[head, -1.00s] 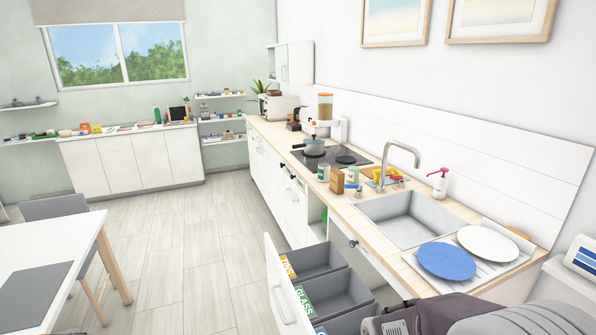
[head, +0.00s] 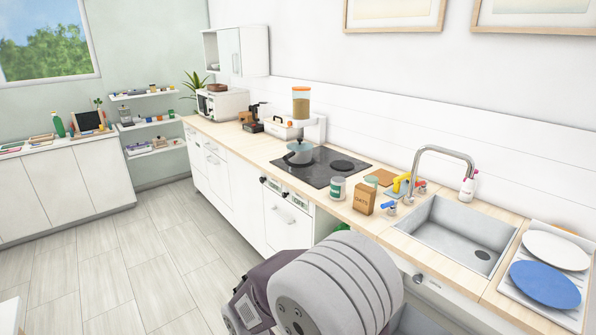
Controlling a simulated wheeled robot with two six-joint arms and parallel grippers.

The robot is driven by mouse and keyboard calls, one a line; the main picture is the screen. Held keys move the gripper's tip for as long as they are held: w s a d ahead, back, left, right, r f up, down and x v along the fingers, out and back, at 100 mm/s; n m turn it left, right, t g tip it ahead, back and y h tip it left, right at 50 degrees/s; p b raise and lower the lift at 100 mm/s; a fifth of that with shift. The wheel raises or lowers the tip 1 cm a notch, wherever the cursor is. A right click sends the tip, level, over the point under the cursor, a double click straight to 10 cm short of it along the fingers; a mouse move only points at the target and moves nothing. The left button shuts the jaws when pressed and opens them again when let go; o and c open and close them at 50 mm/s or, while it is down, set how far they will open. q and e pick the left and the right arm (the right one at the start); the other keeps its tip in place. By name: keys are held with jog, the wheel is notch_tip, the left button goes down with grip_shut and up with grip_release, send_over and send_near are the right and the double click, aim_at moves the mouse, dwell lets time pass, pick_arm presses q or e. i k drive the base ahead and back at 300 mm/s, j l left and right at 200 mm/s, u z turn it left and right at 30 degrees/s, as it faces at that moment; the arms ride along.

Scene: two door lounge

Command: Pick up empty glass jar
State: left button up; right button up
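No jar is plainly recognisable as the empty glass one. A small container with a pale green lid (head: 371,181) stands on the counter behind the oats box (head: 364,198); whether it is clear glass is too small to tell. A teal-and-white labelled can (head: 338,188) stands left of the box, by the hob's edge. A glass-like vessel (head: 125,116) stands on the far wall shelf; its contents cannot be told. Thick grey links of my arm fill the bottom middle, in front of the counter. Neither gripper's fingers show.
The counter (head: 401,242) runs along the right wall with a hob (head: 321,167), a pot (head: 299,152), a sink (head: 452,233) and plates on a rack (head: 545,284). A tall orange-lidded dispenser (head: 301,103) stands behind the hob. The floor (head: 150,262) at left is open.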

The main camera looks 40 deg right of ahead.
aim_at(371, 181)
jog(key=i+l+z, duration=0.2)
jog(key=i+z, duration=0.15)
jog(key=i, duration=0.15)
jog(key=i+l+z, duration=0.1)
jog(key=i+z, duration=0.3)
jog(key=i+j+z, duration=0.1)
jog(key=i+z, duration=0.25)
jog(key=i, duration=0.25)
jog(key=i+j+z, duration=0.35)
jog(key=i, duration=0.15)
jog(key=i+j+z, duration=0.35)
jog(key=i+l, duration=0.1)
